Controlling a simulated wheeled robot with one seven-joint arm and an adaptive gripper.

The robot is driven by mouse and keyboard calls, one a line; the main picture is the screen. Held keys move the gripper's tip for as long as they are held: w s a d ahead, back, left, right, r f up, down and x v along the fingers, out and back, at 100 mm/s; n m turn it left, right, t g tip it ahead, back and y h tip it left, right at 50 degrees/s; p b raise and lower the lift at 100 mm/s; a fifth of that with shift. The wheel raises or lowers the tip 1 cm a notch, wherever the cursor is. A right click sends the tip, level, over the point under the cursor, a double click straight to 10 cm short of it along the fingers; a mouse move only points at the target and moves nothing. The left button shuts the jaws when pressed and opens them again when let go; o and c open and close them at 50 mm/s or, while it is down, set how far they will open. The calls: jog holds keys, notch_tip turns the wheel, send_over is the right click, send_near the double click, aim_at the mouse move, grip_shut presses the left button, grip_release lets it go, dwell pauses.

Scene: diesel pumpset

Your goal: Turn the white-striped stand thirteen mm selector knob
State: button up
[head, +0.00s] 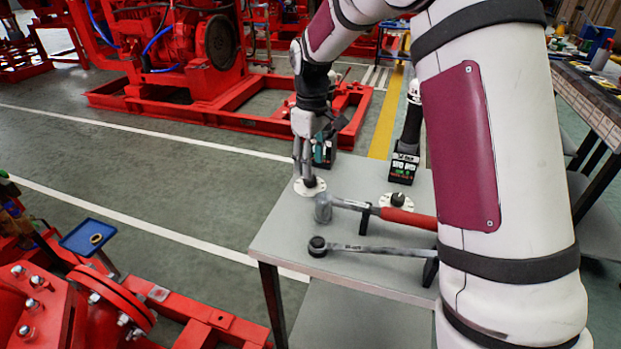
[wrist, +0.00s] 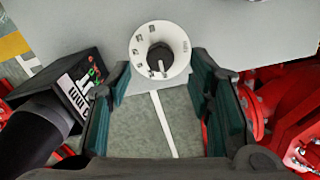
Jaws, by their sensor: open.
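A round white dial plate (head: 309,187) with a dark selector knob (head: 310,182) lies at the far left corner of the grey stand table. In the wrist view the knob (wrist: 160,57) shows a white stripe pointing down the picture, and marks ring the dial. My gripper (head: 306,176) points down over this dial. In the wrist view its open fingers (wrist: 158,78) stand to either side of the knob, with nothing held between them. Whether they touch the plate cannot be told. A second dark knob on a white dial (head: 397,200) is farther right on the table.
A hammer with a red handle (head: 405,217) and a ratchet wrench (head: 360,248) lie nearer on the table (head: 285,235).

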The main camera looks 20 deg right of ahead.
aim_at(310, 182)
notch_tip(310, 182, down, 5)
jog(key=shift+f+b, duration=0.1)
jog(key=shift+b, duration=0.25)
grip_shut()
